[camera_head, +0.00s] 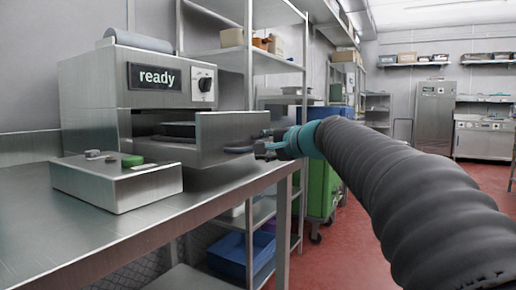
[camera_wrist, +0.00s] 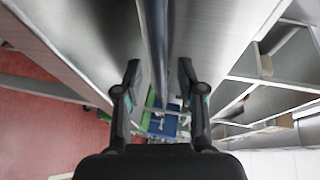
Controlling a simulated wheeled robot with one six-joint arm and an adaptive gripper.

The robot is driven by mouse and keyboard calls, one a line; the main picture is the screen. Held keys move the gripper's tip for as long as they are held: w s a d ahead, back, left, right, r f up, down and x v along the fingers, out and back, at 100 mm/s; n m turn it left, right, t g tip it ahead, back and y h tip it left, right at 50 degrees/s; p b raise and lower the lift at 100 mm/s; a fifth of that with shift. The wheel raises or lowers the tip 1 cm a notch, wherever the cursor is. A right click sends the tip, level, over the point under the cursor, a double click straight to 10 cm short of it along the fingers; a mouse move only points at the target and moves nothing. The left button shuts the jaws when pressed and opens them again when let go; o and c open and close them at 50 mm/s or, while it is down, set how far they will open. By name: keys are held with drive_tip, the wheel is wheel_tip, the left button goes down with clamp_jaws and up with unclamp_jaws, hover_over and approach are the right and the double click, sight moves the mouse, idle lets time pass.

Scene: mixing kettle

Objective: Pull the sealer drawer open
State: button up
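The sealer (camera_head: 100,85) is a steel machine on the bench at left, with a "ready" display. Its drawer (camera_head: 215,138) stands partly out, and a dark tray (camera_head: 180,129) shows in the gap behind its front panel. My gripper (camera_head: 262,146) is at the drawer front, on its right side. In the wrist view a long bar (camera_wrist: 155,45), seemingly the drawer handle, runs between the two fingers of my gripper (camera_wrist: 158,76). The fingers are apart, with visible space on both sides of the bar. The contact at the fingertips is not clear in the head view.
A steel box with a green button (camera_head: 130,161) sits on the steel bench (camera_head: 60,225) before the sealer. Shelving (camera_head: 275,60) stands behind the drawer. Green and blue bins (camera_head: 322,185) stand beyond my arm. Red floor (camera_head: 345,260) is open to the right.

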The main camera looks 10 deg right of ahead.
drive_tip(key=v, duration=1)
drive_tip(key=shift+f, duration=0.1)
drive_tip(key=s+d+f+n+g+h+p, duration=0.1)
drive_tip(key=s+f+n+g+h, duration=0.2)
drive_tip(key=f, duration=0.7)
drive_tip(key=s+f+n+g+h+p, duration=0.15)
drive_tip(key=s+f, duration=0.35)
drive_tip(key=f, duration=0.5)
drive_tip(key=s+a+f+n+g+h+p, duration=0.1)
drive_tip(key=s+a+f+n+g+p, duration=0.1)
drive_tip(key=s, duration=0.7)
drive_tip(key=s+a+f+n+g+h+p, duration=0.1)
drive_tip(key=s+a+f+n+g+p, duration=0.1)
drive_tip(key=s+f+n, duration=0.3)
drive_tip(key=s+f+p, duration=0.1)
drive_tip(key=s, duration=0.3)
drive_tip(key=shift+s+f+h, duration=0.25)
drive_tip(key=shift+s+h, duration=0.05)
drive_tip(key=shift+h, duration=0.05)
